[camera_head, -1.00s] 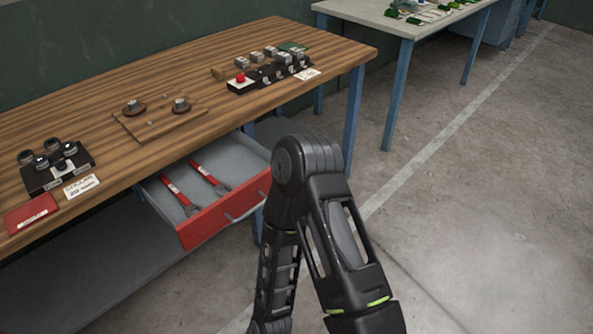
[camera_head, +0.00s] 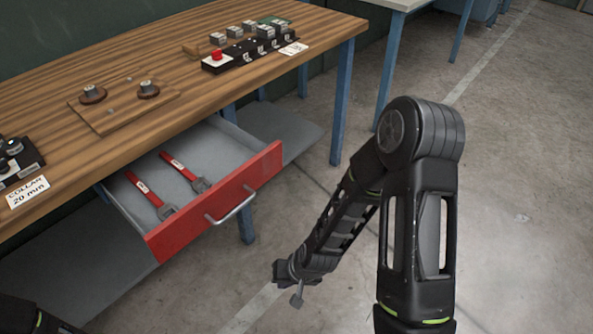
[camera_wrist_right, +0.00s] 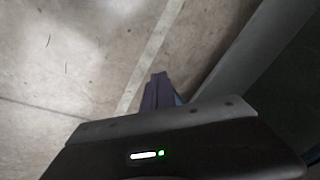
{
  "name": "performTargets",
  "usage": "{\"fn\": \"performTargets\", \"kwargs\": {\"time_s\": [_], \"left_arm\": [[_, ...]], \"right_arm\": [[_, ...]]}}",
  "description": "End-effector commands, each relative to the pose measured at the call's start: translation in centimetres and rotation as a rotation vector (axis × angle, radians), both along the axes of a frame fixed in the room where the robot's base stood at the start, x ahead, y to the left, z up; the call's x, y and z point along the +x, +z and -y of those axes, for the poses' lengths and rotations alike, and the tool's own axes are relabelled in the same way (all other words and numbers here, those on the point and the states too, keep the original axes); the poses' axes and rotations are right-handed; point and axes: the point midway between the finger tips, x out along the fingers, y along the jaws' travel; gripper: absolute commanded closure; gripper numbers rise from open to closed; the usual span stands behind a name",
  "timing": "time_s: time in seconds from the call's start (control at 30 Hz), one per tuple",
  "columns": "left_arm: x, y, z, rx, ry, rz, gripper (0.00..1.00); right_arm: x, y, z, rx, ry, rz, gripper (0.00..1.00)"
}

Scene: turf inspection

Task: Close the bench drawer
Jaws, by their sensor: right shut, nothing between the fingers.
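The bench drawer (camera_head: 170,238) stands pulled out from under the wooden bench, with a red front, a grey inside and a silver bar handle (camera_head: 232,206). Two red-handled wrenches, one at the left (camera_head: 148,197) and one at the right (camera_head: 184,170), lie in it. My right gripper (camera_head: 297,298) is below and to the right of the drawer front, apart from it, over the floor. It is shut and empty; its fingers also show in the right wrist view (camera_wrist_right: 158,90), pointing over concrete. The drawer is not clearly seen there. My left gripper is not in view.
The wooden bench top (camera_head: 190,55) carries a board with round parts (camera_head: 120,100), a black fixture row with a red button (camera_head: 250,50) and a collar label (camera_head: 27,191). A blue bench leg (camera_head: 342,100) stands right of the drawer. Floor in front is clear.

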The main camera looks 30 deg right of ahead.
Motion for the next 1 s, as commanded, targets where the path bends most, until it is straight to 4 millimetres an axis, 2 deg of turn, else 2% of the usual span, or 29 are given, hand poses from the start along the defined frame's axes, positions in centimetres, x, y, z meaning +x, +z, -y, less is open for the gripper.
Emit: {"fn": "performTargets", "kwargs": {"time_s": [0.03, 0.07, 0.17, 0.27, 0.3, 0.37, 0.4, 0.47, 0.53, 0.6, 0.7, 0.8, 1.0], "left_arm": [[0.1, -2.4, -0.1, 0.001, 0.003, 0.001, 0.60], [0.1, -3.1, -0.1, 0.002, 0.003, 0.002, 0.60], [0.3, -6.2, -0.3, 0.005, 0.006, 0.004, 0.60], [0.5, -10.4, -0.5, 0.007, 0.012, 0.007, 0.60], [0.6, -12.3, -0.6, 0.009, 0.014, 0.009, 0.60], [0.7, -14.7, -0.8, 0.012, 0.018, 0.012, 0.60], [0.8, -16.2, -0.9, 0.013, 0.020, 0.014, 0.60], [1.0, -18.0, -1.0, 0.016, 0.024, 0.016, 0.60], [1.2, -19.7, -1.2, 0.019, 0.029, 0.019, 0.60], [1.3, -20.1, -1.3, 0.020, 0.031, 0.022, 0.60], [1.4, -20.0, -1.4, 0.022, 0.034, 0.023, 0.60], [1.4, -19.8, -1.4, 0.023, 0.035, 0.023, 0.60], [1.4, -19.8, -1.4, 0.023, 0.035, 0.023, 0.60]], "right_arm": [[1.3, -1.1, 1.8, -0.009, -0.049, 0.023, 1.00], [1.9, -1.1, 2.8, -0.013, -0.079, 0.035, 1.00], [4.1, -0.9, 6.9, -0.018, -0.199, 0.077, 1.00], [6.2, 0.2, 12.2, 0.009, -0.369, 0.136, 1.00], [6.8, 1.1, 14.4, 0.038, -0.445, 0.166, 1.00], [7.3, 3.2, 17.2, 0.107, -0.552, 0.216, 1.00], [7.5, 5.0, 18.6, 0.170, -0.613, 0.256, 1.00], [7.7, 8.3, 20.0, 0.285, -0.677, 0.322, 1.00], [7.7, 13.2, 20.6, 0.445, -0.703, 0.414, 1.00], [7.5, 18.0, 20.0, 0.587, -0.678, 0.490, 1.00], [7.2, 22.5, 18.7, 0.720, -0.614, 0.551, 1.00], [7.1, 24.4, 17.7, 0.778, -0.568, 0.570, 1.00], [7.0, 24.7, 17.3, 0.791, -0.554, 0.572, 1.00]]}}
